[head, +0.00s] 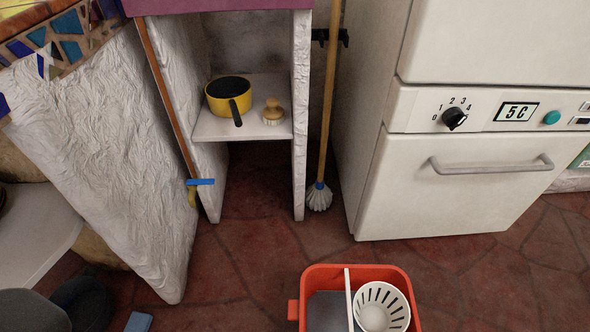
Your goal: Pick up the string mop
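The string mop (320,197) stands upright in the narrow gap between the white plastered shelf unit and the cream oven. It has a long wooden handle, a blue collar and a head of white strings that is at the floor. Its handle runs up past a dark wall holder (331,38) and out of the top of the view. Neither gripper can be made out. Dark rounded parts at the bottom left look like mine.
An orange-red bucket (296,310) with a white strainer (378,308) stands on the floor at the bottom. The cream oven (460,185) flanks the mop.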

